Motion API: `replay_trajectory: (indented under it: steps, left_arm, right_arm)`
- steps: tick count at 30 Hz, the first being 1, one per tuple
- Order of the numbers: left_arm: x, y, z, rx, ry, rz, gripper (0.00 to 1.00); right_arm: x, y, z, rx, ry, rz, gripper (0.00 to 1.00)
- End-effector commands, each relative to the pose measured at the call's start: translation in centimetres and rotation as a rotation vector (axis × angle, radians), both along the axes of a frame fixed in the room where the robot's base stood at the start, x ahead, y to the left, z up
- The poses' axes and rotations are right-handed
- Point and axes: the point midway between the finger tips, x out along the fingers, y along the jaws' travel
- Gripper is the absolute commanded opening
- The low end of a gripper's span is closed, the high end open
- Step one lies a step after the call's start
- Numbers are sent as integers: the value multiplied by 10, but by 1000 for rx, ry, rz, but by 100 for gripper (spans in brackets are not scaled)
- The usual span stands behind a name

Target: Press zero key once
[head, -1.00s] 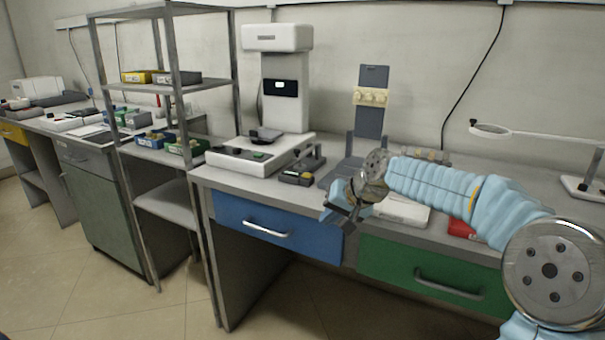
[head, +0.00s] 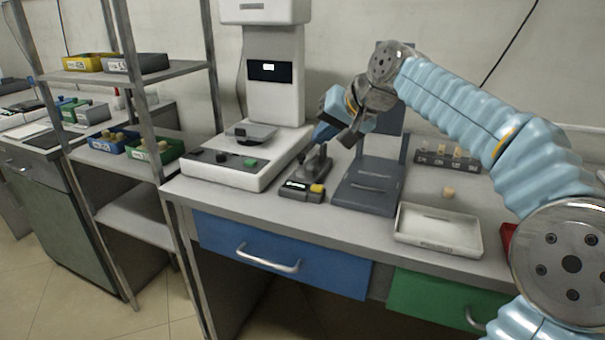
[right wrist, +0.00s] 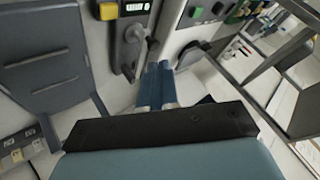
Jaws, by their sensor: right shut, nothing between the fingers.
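A white machine (head: 229,172) with a column and a lit display (head: 268,68) stands on the bench. Its front panel has dark keys and a green key (head: 250,163). A small dark device (head: 302,190) beside it has a lit display and a yellow key (head: 317,188). No label is readable, so I cannot tell which key is zero. My right gripper (head: 325,131) is shut and empty, above the bench behind the small device. In the right wrist view its blue fingertips (right wrist: 157,82) are together, apart from the green key (right wrist: 232,16) and yellow key (right wrist: 108,11). My left gripper is out of view.
A dark grey stand (head: 366,190) is right of the small device. A white tray (head: 438,248) and a small tan piece (head: 448,192) lie farther right. A metal shelf rack (head: 142,120) with small bins stands left. The bench's front strip is mostly clear.

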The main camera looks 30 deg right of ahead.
Motion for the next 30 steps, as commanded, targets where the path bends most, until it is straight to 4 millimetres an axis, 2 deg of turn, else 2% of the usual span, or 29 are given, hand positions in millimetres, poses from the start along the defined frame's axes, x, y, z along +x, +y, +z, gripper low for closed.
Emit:
replay_trajectory:
  steps: [11, 16, 24, 26, 30]
  left_arm:
    - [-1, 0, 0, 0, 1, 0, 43]
    - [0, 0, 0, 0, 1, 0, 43]
    - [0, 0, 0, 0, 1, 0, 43]
    - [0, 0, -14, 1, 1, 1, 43]
    - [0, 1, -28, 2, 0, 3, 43]
  right_arm:
    - [-1, 0, 2, -1, -2, -1, 0]
    - [-1, 0, -5, 0, 0, -2, 0]
    - [-2, -1, -41, -1, 2, -3, 0]
    - [-2, -1, -55, -1, 0, -3, 0]
    - [-1, 0, -72, 0, -1, -2, 0]
